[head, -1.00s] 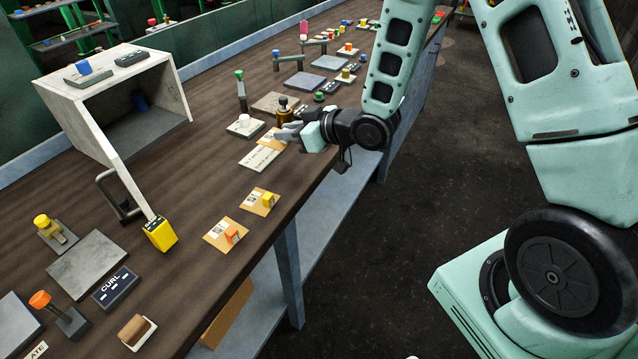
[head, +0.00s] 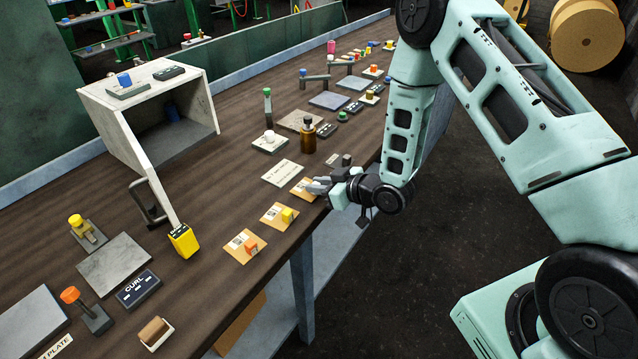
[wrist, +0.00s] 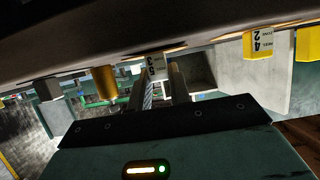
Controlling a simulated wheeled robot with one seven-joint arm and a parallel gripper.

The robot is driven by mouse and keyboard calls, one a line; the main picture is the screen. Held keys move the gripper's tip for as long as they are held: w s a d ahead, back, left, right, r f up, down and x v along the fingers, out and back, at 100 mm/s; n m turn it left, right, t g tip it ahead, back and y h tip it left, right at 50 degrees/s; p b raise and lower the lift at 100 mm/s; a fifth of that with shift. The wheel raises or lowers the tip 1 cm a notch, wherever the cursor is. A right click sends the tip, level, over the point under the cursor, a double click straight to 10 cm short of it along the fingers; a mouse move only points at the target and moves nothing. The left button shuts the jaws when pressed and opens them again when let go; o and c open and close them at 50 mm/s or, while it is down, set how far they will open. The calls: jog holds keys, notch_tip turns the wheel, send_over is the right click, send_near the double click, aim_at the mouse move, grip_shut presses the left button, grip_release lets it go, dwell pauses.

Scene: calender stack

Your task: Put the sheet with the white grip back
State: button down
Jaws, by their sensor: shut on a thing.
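A tan sheet (head: 302,187) with a printed label lies by the front edge of the bench, at the end of a row with two similar sheets. My gripper (head: 318,186) is at its right side, low over the bench. The fingers hide the grip in the head view. I cannot tell whether the sheet touches the bench.
Sheets with a yellow grip (head: 287,215) and an orange grip (head: 251,249) lie nearer. A white open box (head: 180,75) is at left.

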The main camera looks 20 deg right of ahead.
jog(key=shift+f, duration=0.2)
jog(key=c, duration=1.3)
grip_release()
jog(key=shift+r, duration=0.1)
